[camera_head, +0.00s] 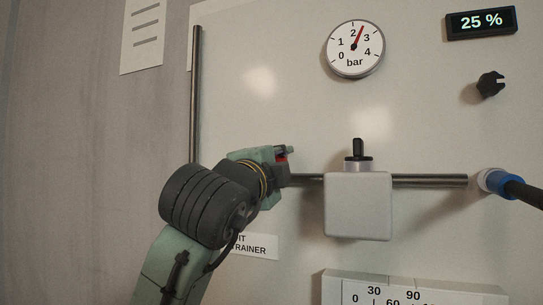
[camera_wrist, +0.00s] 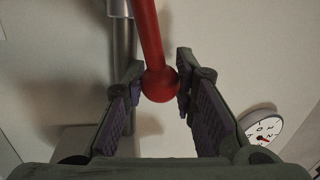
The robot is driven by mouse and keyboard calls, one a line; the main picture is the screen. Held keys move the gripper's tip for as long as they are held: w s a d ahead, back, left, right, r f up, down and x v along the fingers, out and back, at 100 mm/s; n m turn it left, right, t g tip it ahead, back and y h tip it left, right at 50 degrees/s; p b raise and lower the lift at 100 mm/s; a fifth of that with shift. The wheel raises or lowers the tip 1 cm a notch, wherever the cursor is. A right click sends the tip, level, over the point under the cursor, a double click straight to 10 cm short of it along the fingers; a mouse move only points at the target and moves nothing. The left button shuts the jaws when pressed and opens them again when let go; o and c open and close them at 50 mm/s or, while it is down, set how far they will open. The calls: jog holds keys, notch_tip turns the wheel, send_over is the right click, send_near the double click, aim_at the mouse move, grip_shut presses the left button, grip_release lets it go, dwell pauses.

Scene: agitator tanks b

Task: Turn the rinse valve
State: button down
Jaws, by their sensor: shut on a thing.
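A red lever with a ball end (camera_wrist: 160,83) comes down from the top of the wrist view, beside a metal pipe. I take it as the rinse valve's handle. My gripper (camera_wrist: 161,68) has its two purple-padded fingers on either side of the ball and is shut on it. The valve body and most of the lever are hidden behind my arm there.
A grey box (camera_head: 358,207) with a black knob (camera_head: 358,149) sits on the horizontal pipe (camera_head: 430,181). A round gauge (camera_head: 354,49) points between 2 and 3 bar. A display (camera_head: 481,22) reads 25 %. A blue-collared hose (camera_head: 497,182) is at right.

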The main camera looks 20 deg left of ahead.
jog(key=shift+d+f+m+h+b, duration=0.1)
jog(key=shift+f+m+h+b, duration=0.2)
jog(key=shift+f+m, duration=0.6)
jog(key=shift+d+f+m+h+b, duration=0.1)
jog(key=shift+f+m+h+b, duration=0.15)
jog(key=shift+f+m, duration=0.65)
jog(key=shift+r+m, duration=0.3)
jog(key=c, duration=1.3)
grip_release()
jog(key=v, duration=1.2)
jog(key=shift+s, duration=0.1)
